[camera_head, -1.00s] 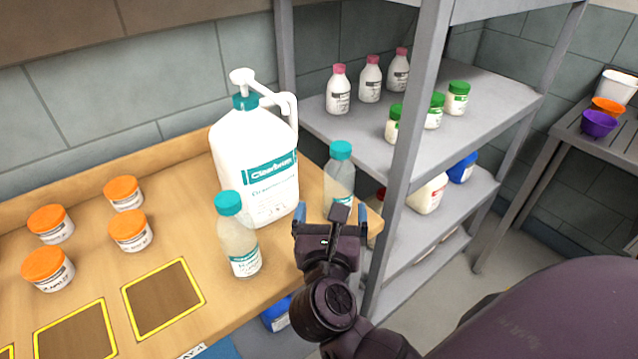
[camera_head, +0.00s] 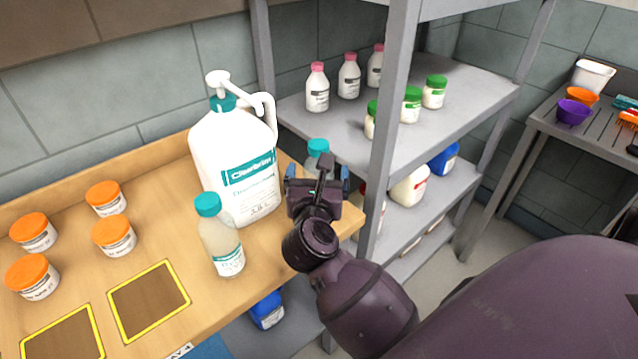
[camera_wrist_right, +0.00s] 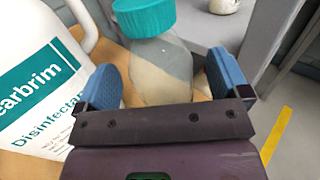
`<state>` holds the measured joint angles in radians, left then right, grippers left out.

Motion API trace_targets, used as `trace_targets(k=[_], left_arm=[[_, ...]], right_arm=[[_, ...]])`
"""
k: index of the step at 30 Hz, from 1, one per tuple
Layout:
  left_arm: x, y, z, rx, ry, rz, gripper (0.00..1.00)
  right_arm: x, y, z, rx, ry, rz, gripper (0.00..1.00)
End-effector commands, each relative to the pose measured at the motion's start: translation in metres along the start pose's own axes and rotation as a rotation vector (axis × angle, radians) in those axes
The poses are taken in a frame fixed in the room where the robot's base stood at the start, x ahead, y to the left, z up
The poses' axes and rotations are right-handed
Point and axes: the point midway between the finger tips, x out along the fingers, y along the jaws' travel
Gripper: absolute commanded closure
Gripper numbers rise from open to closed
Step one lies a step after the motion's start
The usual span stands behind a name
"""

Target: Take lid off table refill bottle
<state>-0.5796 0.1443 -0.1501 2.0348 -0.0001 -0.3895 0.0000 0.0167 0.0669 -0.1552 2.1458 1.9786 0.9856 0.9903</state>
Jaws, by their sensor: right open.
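Two clear refill bottles with teal lids stand on the wooden table. The front refill bottle (camera_head: 222,245) has its lid (camera_head: 208,204) on. The back refill bottle's teal lid (camera_head: 318,147) shows above my right gripper (camera_head: 318,180), which hides most of its body. In the right wrist view this bottle (camera_wrist_right: 160,70) stands between the blue fingertips of my right gripper (camera_wrist_right: 165,88), its lid (camera_wrist_right: 143,14) on and above finger level. The fingers are open, one on each side of the bottle. My left gripper is not in view.
A large white pump jug (camera_head: 235,165) stands close left of the back bottle. Orange-lidded jars (camera_head: 106,198) and yellow-outlined squares (camera_head: 150,300) are on the table (camera_head: 185,250). A grey shelf post (camera_head: 385,130) rises close to the right of my right gripper.

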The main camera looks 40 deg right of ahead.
Motion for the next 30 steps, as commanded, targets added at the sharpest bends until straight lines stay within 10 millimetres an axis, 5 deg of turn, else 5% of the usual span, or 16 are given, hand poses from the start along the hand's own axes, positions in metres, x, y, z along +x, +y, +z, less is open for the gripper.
trace_targets(k=[12, 23, 30], left_arm=[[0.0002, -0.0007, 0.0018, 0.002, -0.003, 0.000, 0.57], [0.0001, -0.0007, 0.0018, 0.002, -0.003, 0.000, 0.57], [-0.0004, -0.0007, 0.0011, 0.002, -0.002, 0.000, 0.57]], right_arm=[[0.0153, -0.0005, -0.0011, -0.001, 0.001, 0.000, 0.06], [0.0150, -0.0004, -0.0011, -0.001, 0.001, 0.000, 0.59], [0.0149, -0.0003, 0.0002, 0.000, 0.001, 0.000, 0.59]])
